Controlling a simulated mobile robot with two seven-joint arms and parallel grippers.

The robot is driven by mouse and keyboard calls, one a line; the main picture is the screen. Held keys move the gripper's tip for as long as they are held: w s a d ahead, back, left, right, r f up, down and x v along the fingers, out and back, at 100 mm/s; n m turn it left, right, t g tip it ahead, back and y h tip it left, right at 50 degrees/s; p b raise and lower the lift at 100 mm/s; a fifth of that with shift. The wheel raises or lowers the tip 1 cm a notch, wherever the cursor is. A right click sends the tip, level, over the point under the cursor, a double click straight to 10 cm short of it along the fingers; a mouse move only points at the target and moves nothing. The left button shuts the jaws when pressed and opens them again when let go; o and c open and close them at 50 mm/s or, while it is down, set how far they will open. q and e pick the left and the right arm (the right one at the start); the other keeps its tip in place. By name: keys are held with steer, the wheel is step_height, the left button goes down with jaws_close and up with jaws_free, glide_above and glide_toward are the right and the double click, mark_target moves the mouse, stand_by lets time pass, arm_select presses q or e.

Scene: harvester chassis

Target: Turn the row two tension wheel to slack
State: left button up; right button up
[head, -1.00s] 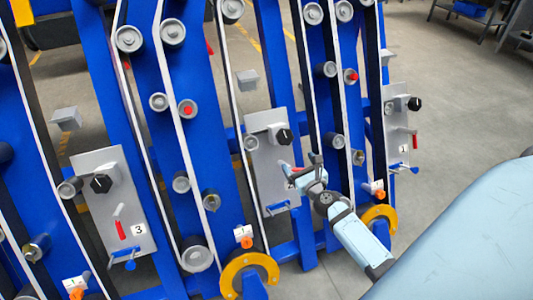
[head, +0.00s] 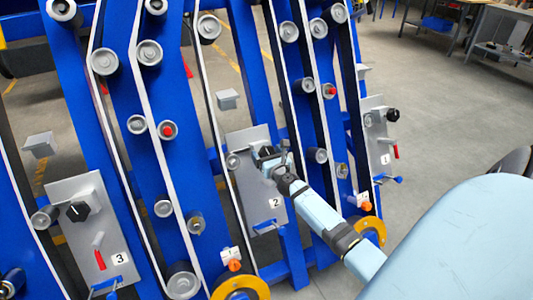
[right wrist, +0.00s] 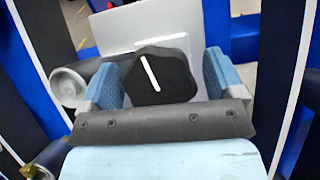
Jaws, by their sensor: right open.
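The row two panel (head: 262,206) is a grey plate marked 2 in the middle of the head view. Its tension wheel is a black lobed knob (right wrist: 172,84) with a white pointer line, clear in the right wrist view. The line leans from upper left to lower right there. In the head view my gripper largely hides the wheel. My right gripper (head: 270,156) is open at the upper part of the panel. In the right wrist view its two blue fingers (right wrist: 158,78) stand on either side of the wheel; I cannot tell whether they touch it. My left gripper is not in view.
Panel 3 (head: 73,190) stands at left with its own black knob (head: 78,211) and red lever (head: 99,257). Panel 1 (head: 375,130) is at right. Blue uprights, belts and grey rollers (head: 150,52) surround them. Open floor (head: 430,100) lies at right.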

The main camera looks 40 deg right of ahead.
steer(key=shift+w, duration=0.25)
steer(key=c, duration=0.9)
steer(key=shift+n+y, duration=0.3)
